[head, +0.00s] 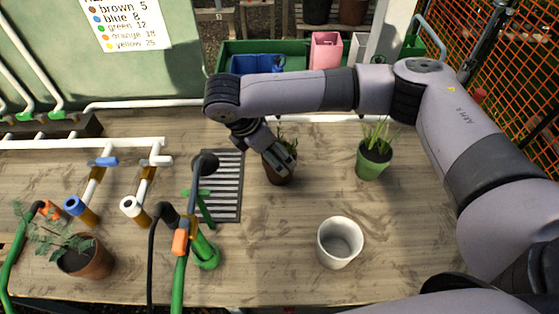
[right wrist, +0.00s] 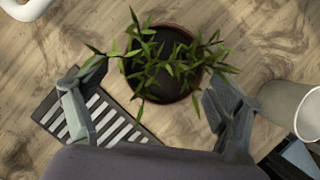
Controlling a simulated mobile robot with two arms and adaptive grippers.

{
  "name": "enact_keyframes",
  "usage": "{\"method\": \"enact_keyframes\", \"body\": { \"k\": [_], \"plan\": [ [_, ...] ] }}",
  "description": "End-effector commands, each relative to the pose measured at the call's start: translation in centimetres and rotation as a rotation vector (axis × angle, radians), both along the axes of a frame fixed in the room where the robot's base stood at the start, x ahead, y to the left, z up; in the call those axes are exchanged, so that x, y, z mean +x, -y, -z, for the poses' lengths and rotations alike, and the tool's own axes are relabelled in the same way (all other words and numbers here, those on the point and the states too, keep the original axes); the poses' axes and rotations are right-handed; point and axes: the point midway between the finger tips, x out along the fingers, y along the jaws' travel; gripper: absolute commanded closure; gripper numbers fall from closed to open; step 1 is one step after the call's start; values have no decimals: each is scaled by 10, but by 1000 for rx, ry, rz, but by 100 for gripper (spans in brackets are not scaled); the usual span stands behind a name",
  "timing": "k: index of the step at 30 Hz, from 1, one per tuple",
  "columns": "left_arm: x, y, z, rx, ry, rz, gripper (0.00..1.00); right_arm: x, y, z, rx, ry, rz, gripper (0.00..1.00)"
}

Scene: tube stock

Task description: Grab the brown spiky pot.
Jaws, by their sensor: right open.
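The brown spiky pot (head: 280,176) stands upright on the wooden bench, right of the slatted grate, with narrow pointed green leaves. My right gripper (head: 287,158) is over it and hides part of the pot and plant in the head view. In the right wrist view the pot (right wrist: 178,42) shows from above, its leaves spreading over the rim. There the right gripper (right wrist: 152,80) is open, with one finger on each side of the plant. I cannot tell whether either finger touches the pot. My left gripper is not in view.
A green pot (head: 373,161) with a grassy plant stands to the right. An empty white pot (head: 340,242) stands nearer the front. The grate (head: 225,190), pipes and a terracotta pot (head: 90,260) are left. The bench's right front is mostly bare.

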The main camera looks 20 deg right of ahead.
Motion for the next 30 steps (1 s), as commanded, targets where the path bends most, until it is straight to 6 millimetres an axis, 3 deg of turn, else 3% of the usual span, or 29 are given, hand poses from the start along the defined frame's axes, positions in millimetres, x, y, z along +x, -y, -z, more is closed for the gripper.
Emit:
{"method": "enact_keyframes", "body": {
  "k": [10, 18, 26, 30],
  "plan": [
    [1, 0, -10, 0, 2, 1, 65, 3, 14, 26, -1, 0, 1, 14],
    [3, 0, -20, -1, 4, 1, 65, 5, 31, 60, 0, 1, 0, 14],
    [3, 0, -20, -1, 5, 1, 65, 6, 32, 65, 0, 1, -2, 14],
    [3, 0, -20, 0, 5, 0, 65, 6, 32, 65, 0, 1, -2, 21]
  ]
}}
